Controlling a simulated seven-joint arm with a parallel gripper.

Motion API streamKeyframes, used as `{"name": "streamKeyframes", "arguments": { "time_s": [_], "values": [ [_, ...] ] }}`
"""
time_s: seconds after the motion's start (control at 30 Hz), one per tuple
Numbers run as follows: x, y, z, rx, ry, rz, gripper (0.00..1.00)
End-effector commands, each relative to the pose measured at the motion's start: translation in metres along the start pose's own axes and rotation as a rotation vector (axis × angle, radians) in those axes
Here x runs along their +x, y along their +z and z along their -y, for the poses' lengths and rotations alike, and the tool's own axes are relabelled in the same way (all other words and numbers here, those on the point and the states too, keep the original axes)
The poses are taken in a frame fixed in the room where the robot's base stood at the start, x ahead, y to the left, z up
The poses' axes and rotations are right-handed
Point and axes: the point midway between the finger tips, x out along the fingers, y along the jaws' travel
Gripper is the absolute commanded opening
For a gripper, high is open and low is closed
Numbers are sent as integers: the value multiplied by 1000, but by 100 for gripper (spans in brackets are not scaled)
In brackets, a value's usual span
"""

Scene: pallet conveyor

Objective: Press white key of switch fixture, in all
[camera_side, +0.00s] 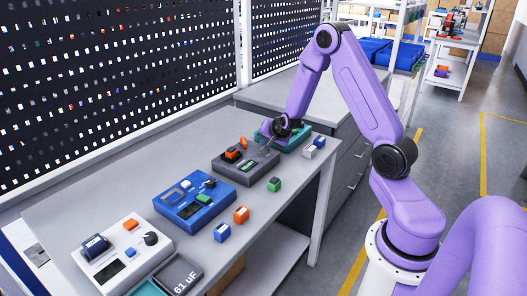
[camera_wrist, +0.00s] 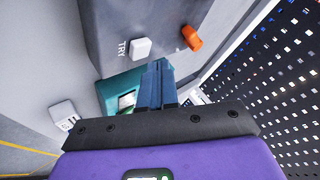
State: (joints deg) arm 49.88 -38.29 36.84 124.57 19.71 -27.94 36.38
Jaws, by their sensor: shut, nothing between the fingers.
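A white key (camera_wrist: 140,48) labelled TRY sits on a dark grey fixture (camera_wrist: 112,20) in the wrist view, with an orange lever (camera_wrist: 191,38) on the same face. In the side view the dark grey fixture (camera_side: 228,171) stands between the blue and teal fixtures; my gripper partly covers its far end, and I cannot make out the key there. My gripper (camera_wrist: 155,68) is shut and empty, its fingertips beside the teal fixture (camera_wrist: 107,88). In the side view my gripper (camera_side: 268,146) is low over the gap between the dark grey and teal fixtures. Contact with either cannot be told.
A blue fixture (camera_side: 163,204) and a white fixture (camera_side: 112,284) stand nearer on the grey table. A black perforated panel (camera_side: 110,80) rises behind.

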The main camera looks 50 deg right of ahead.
Motion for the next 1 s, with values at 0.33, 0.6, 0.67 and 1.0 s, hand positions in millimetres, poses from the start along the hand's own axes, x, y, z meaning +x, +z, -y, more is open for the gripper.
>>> {"name": "streamKeyframes", "arguments": {
  "time_s": [0.33,0.6,0.67,1.0],
  "values": [
    [1,1,-1,0,1,0,0],
    [6,4,-4,0,0,0,0],
    [6,4,-4,0,0,0,0],
    [6,4,-4,0,0,0,0]
  ]
}}
